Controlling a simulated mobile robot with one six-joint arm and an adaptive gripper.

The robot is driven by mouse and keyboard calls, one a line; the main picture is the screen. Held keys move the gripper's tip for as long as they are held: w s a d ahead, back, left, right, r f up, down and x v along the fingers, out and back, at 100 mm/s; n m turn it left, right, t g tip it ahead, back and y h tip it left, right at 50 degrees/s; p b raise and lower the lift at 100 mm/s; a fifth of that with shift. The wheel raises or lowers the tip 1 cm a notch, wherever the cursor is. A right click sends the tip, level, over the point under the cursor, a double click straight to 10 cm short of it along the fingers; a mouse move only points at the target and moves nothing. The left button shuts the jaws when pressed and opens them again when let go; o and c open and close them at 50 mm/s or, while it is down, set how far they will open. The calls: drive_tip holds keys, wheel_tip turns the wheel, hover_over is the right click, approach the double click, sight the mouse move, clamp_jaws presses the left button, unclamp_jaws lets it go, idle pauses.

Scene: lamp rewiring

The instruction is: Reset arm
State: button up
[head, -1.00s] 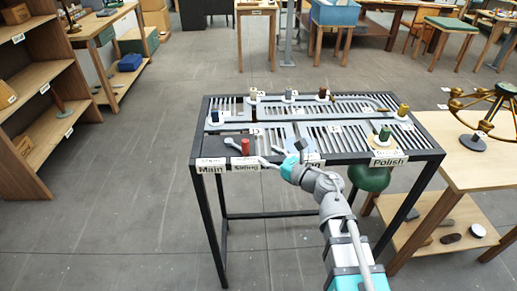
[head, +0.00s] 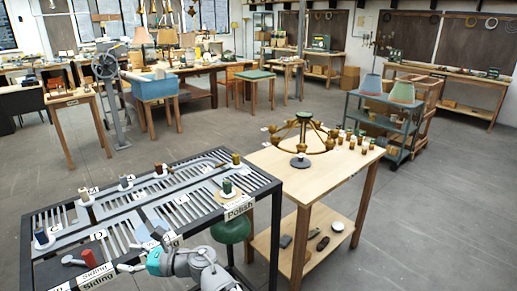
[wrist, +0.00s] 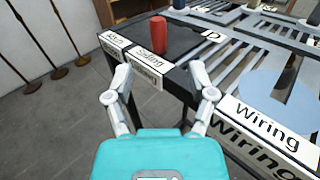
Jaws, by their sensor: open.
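My gripper (head: 129,257) is open and empty at the front edge of the black slotted table (head: 35,276). In the wrist view my gripper (wrist: 160,82) has its two fingers spread, with the table's corner between and beyond them. A red cylinder (wrist: 158,35) stands upright on the table just past the fingertips, apart from them; it also shows in the head view (head: 89,258). The "Siding" label (wrist: 140,62) is on the edge near the fingers. The "Wiring" label (wrist: 264,130) is to the right. My arm reaches in from the bottom of the head view.
Several colored cylinders stand on the slotted table, including a green one (head: 227,187). A wooden table (head: 262,158) with a brass chandelier frame (head: 304,128) adjoins on the right. A shelf cart (head: 388,128) stands farther right. Grey floor (head: 430,210) is clear at the right.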

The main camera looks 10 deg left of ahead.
drive_tip(key=w+d+r+m+t+h, duration=0.1)
drive_tip(key=w+d+m+t, duration=0.55)
drive_tip(key=w+m, duration=0.2)
drive_tip(key=w+d+r+m+t+h, duration=0.1)
drive_tip(key=w+d+r+m+t, duration=0.1)
drive_tip(key=w+d+m+t, duration=0.5)
drive_tip(key=w+d+f+m+t+h+p, duration=0.1)
drive_tip(key=w+d+f+m+t+h, duration=0.15)
drive_tip(key=w+d+m+h, duration=0.4)
drive_tip(key=w+d+f+m+t+h, duration=0.1)
drive_tip(key=w+d+m+t+h, duration=0.25)
drive_tip(key=w+d+m, duration=0.5)
drive_tip(key=d+f+m+g+h+p, duration=0.1)
drive_tip(key=d+f+m+g+h, duration=0.3)
drive_tip(key=d+m, duration=0.45)
drive_tip(key=d+f+m+g+h, duration=0.35)
drive_tip(key=d+f+m, duration=0.2)
drive_tip(key=d, duration=0.55)
drive_tip(key=s+d+f+m+g+y, duration=0.1)
drive_tip(key=s+d+f+m+g, duration=0.1)
drive_tip(key=s+d+m+g, duration=0.2)
drive_tip(key=s+d+f+m+g+p, duration=0.1)
drive_tip(key=s+d+f+m+g, duration=0.2)
drive_tip(key=s, duration=0.7)
drive_tip(key=d+m+g, duration=0.2)
drive_tip(key=d+m, duration=0.1)
drive_tip(key=m, duration=0.1)
drive_tip(key=shift+s+f+y, duration=0.3)
drive_tip(key=shift+s+y, duration=0.05)
